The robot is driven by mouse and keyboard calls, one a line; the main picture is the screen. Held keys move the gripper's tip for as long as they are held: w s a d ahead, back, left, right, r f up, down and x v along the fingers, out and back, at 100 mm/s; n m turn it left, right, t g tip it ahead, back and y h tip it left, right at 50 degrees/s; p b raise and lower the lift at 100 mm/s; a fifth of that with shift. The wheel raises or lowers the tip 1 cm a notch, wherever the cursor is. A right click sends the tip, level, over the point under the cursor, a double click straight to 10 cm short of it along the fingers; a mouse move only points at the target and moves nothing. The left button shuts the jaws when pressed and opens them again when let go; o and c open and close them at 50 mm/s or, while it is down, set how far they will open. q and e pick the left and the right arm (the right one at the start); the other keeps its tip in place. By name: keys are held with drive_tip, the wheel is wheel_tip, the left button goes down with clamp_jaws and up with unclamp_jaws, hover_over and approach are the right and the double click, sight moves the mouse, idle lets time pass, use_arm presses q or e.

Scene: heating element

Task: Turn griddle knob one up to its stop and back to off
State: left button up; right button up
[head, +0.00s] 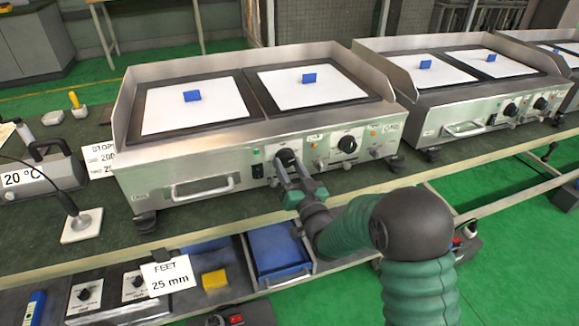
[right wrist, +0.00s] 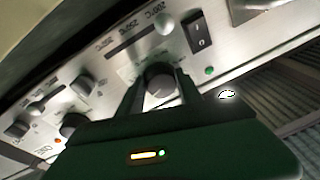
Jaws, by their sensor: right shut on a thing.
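The near griddle (head: 190,160) is a steel unit with two plates, each carrying a white sheet with a blue block. My right gripper (head: 290,168) reaches its front panel and is shut on the left black knob (head: 284,156). The right wrist view shows the knob (right wrist: 160,78) between the two fingers of my right gripper (right wrist: 160,93). The fingers hide the knob's sides, and its pointer mark cannot be read. A second black knob (head: 347,144) stands to the right, free of the gripper. My left gripper is not in view.
A rocker switch (right wrist: 197,34) and a green lamp (right wrist: 209,71) sit close to the held knob. A drawer handle (head: 203,188) sticks out at the panel's left. A second griddle (head: 460,110) stands to the right. A blue tray (head: 277,250) lies on the shelf below.

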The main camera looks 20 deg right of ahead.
drive_tip(key=m+h, duration=0.1)
drive_tip(key=m, duration=0.4)
drive_tip(key=shift+a+p, duration=0.15)
drive_tip(key=shift+p, duration=0.15)
drive_tip(key=m+h+p, duration=0.1)
drive_tip(key=m, duration=0.4)
drive_tip(key=shift+m, duration=0.3)
drive_tip(key=m+p, duration=0.1)
drive_tip(key=m, duration=0.2)
drive_tip(key=m+h+p, duration=0.1)
drive_tip(key=m, duration=0.2)
drive_tip(key=shift+a+r+g, duration=0.1)
drive_tip(key=shift+r+g, duration=0.1)
drive_tip(key=shift+g, duration=0.1)
drive_tip(key=m+h+p, duration=0.1)
drive_tip(key=m, duration=0.3)
drive_tip(key=shift+s+g+p, duration=0.1)
drive_tip(key=shift+g+p, duration=0.3)
drive_tip(key=shift+m, duration=0.5)
drive_tip(key=shift+f, duration=0.1)
drive_tip(key=o, duration=1.1)
drive_tip(key=shift+o, duration=1.3)
